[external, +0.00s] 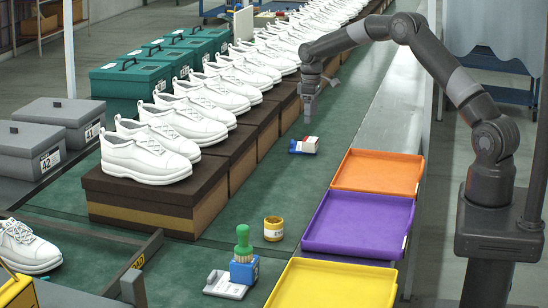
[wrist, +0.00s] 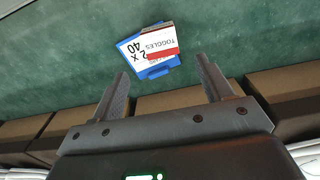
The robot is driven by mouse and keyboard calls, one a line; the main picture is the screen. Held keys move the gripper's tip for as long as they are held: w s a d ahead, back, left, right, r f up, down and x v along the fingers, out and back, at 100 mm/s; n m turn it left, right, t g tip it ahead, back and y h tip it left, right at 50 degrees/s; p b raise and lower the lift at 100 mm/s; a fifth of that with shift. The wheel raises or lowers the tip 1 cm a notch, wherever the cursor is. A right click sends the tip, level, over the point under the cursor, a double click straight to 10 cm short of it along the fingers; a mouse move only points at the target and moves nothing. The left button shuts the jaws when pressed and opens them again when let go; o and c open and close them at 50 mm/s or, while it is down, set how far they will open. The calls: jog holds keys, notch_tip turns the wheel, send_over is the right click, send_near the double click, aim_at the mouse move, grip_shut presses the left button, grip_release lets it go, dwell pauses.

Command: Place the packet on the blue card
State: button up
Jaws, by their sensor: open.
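The packet (external: 310,144), white with a red band, lies on the green belt top beyond the orange tray. In the wrist view the packet (wrist: 159,42) reads "TOGGLES" and appears to rest on top of the blue card (wrist: 130,46), overlapping much of it. The blue card (external: 294,147) shows at the packet's left in the external view, with blue edges and a white face. My gripper (external: 309,118) is above them, pointing down. In the wrist view my gripper (wrist: 162,68) is open and empty, with its fingers apart and the packet beyond the tips.
White shoes on brown boxes (external: 160,200) line the left side of the belt. Orange (external: 380,172), purple (external: 358,225) and yellow (external: 335,285) trays stand at the right. A yellow pot (external: 273,229) and a blue block with a green-topped tool (external: 244,270) stand nearer. The belt around the packet is clear.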

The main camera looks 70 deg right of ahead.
jog(key=s+a+r+t, duration=0.1)
jog(key=s+a+r, duration=0.3)
jog(key=a+r, duration=0.4)
jog(key=s+a+r+t+h, duration=0.1)
jog(key=s+a+r, duration=0.3)
jog(key=a+r, duration=0.3)
jog(key=s+a+r+t, duration=0.1)
jog(key=s+a+r, duration=0.3)
jog(key=a+r, duration=0.4)
jog(key=s+a+t, duration=0.1)
jog(key=s+a, duration=0.3)
jog(key=s, duration=0.4)
jog(key=s+a, duration=0.4)
jog(key=s, duration=0.5)
jog(key=s+a+f+t+y, duration=0.1)
jog(key=s+a, duration=0.4)
jog(key=s, duration=0.4)
jog(key=shift+t, duration=0.3)
